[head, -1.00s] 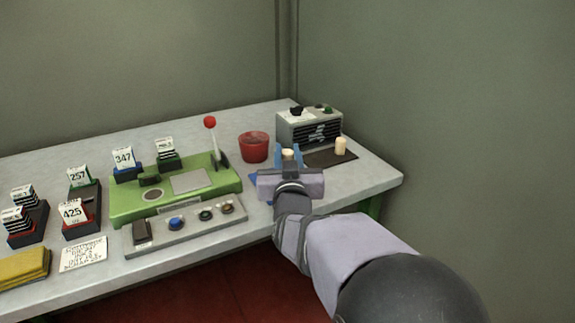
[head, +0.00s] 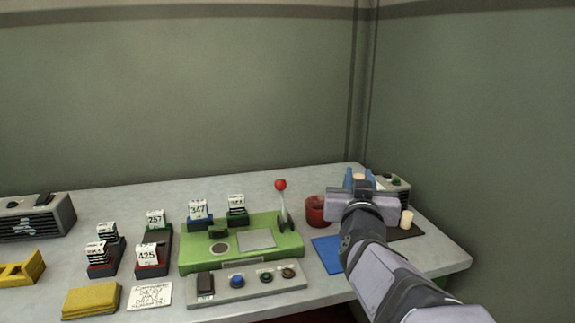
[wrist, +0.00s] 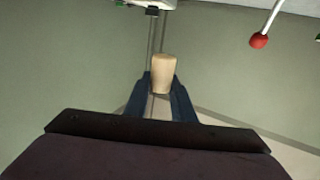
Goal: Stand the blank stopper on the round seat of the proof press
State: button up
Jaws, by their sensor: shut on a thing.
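My gripper (head: 359,178) is raised at the right, away from the press. It is shut on a pale cork stopper (wrist: 163,70), which sits upright between the blue fingers in the wrist view; its top (head: 359,177) just shows in the head view. A second pale stopper (head: 406,217) stands on a dark mat (head: 407,233) right of my arm. I cannot read any marking on either stopper.
A red-knobbed lever (head: 281,186) rises at the press's right end. A red cup (head: 316,212) and a blue mat (head: 326,254) lie between press and arm. A grey button panel (head: 222,292) is in front. Several numbered card holders stand left and behind.

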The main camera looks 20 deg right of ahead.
aim_at(359, 176)
notch_tip(359, 176, up, 22)
jog(key=p, duration=2.1)
jog(key=shift+f, duration=0.1)
notch_tip(359, 176, down, 22)
jog(key=b, duration=2.1)
jog(key=shift+b, duration=0.35)
jog(key=shift+f, duration=0.1)
notch_tip(359, 176, down, 17)
jog(key=b, duration=0.4)
jog(key=shift+f+b, duration=0.2)
jog(key=shift+b, duration=0.1)
jog(key=shift+f, duration=0.25)
jog(key=o, duration=1)
jog(key=shift+r, duration=0.1)
